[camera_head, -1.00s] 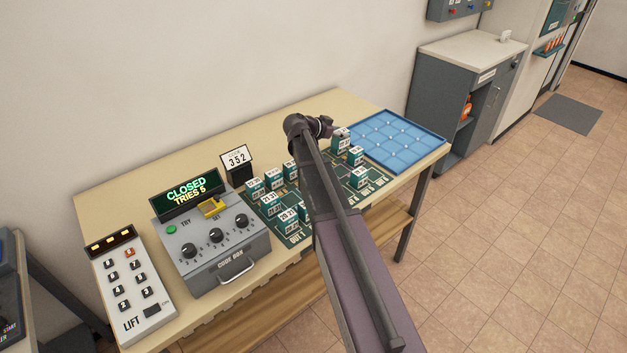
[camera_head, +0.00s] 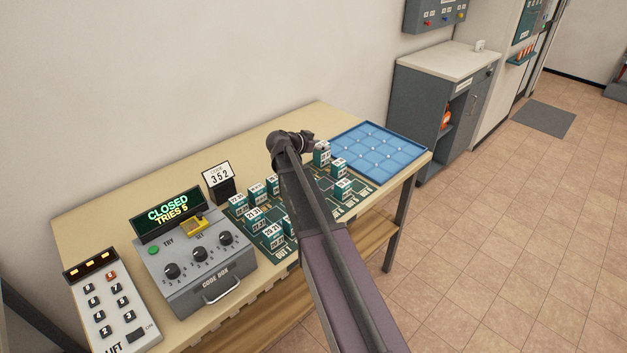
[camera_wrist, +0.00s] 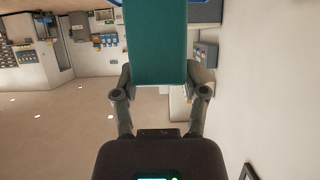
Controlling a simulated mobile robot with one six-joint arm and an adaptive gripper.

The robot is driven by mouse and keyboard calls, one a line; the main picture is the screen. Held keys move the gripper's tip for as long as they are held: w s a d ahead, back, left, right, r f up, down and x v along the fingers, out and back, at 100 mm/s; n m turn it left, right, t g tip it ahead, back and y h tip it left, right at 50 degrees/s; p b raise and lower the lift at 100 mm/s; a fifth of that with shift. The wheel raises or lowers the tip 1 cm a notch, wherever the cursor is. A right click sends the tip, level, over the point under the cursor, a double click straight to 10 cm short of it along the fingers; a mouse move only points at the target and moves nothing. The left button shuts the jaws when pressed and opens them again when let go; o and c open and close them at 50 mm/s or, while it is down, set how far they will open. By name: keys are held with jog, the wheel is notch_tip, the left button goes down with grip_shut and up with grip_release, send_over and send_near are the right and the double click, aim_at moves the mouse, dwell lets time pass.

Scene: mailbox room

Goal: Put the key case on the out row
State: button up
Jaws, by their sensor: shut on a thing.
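In the wrist view, my gripper (camera_wrist: 160,85) is shut on a plain teal case (camera_wrist: 155,45), one finger on each side. No number shows on the face turned to the camera. In the head view, my gripper (camera_head: 304,138) is over the back of the dark green board, beside a teal and white numbered case (camera_head: 321,154). I cannot tell whether this is the held one. More numbered cases, such as one at the right (camera_head: 343,188), stand on the board (camera_head: 276,241). Its front edge carries the out row labels, with OUT 1 (camera_head: 284,252) at the left; my arm hides the middle.
A grey code box (camera_head: 205,268) reads CLOSED, TRIES 5. A lift keypad (camera_head: 110,305) is at the left. A blue padded tray (camera_head: 380,152) lies right of the board. The back strip of the table (camera_head: 150,190) is bare.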

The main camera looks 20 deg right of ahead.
aim_at(316, 159)
jog(key=shift+f+b, duration=2.55)
jog(key=shift+f, duration=0.25)
jog(key=shift+f, duration=0.1)
jog(key=shift+f+b, duration=1.8)
jog(key=shift+b, duration=0.1)
jog(key=shift+f, duration=0.2)
jog(key=o, duration=1.2)
jog(key=shift+r, duration=0.1)
jog(key=shift+r, duration=0.1)
